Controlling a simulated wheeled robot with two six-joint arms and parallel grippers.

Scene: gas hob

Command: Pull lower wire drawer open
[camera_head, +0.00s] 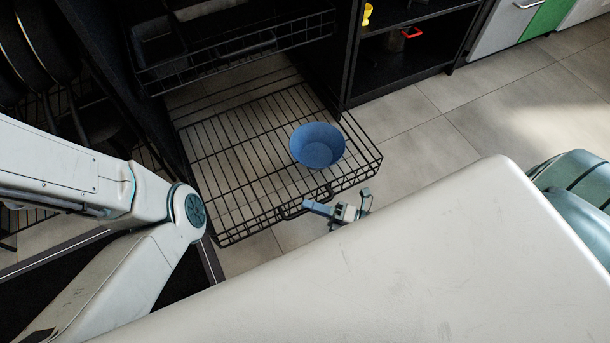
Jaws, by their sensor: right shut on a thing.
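The lower wire drawer (225,150) is a black wire basket that stands well out from the dark cabinet over the floor tiles. A blue bowl (318,146) sits upright in its right part. My right gripper (340,211) is at the drawer's front edge, beside the small wire handle, and is shut on the drawer front. The exact contact is small and hard to make out. My left arm comes in from the left, and its gripper is out of view.
An upper wire drawer (235,48) hangs above the back of the lower one. Open dark shelves (400,55) hold a red-handled pot and a yellow item. Pans (45,40) hang at the far left. Floor tiles to the right are clear.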

